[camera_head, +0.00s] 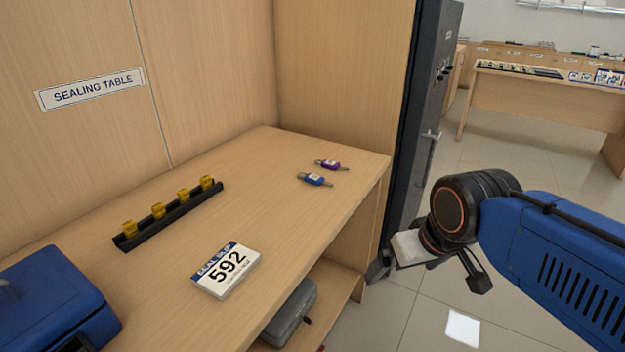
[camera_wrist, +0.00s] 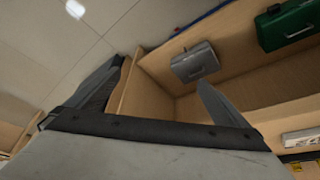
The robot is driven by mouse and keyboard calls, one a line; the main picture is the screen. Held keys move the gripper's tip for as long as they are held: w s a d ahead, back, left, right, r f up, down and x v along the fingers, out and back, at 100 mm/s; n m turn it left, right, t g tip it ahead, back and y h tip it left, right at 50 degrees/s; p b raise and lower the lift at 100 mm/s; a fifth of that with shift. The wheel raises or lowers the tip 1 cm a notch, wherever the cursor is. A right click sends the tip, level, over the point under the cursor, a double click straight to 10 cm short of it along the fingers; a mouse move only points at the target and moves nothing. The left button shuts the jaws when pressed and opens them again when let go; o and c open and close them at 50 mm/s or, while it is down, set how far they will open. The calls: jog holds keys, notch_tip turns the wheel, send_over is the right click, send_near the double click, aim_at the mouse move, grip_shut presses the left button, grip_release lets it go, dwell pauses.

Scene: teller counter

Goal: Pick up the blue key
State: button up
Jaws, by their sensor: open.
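The blue key (camera_head: 315,180) lies flat on the wooden sealing table (camera_head: 275,222), toward its far right end, with a white label on its blue tag. A purple key (camera_head: 328,164) lies just behind it. My gripper (camera_head: 428,275) is off the right side of the table, over the floor and apart from both keys. In the wrist view my gripper (camera_wrist: 160,98) shows two spread fingers with nothing between them. Neither key shows in the wrist view.
A black rack (camera_head: 170,215) with several yellow pieces, a "592" card stack (camera_head: 228,270) and a blue box (camera_head: 50,305) stand on the table. A grey box (camera_head: 290,312) sits on the shelf below. A dark cabinet (camera_head: 418,120) stands behind the table's right end.

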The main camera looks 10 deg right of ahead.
jog(key=c, duration=0.5)
jog(key=shift+w+a+r, duration=0.15)
jog(key=shift+w+r, duration=0.7)
jog(key=shift+r, duration=0.2)
jog(key=c, duration=0.7)
notch_tip(320, 180, up, 20)
jog(key=n+g, duration=0.5)
jog(key=n, duration=0.3)
send_over(315, 177)
jog(key=shift+c, duration=0.2)
jog(key=f, duration=1.1)
jog(key=shift+w+f, duration=0.2)
jog(key=shift+f, duration=0.05)
jog(key=shift+s+f, duration=0.2)
jog(key=shift+f, duration=2.4)
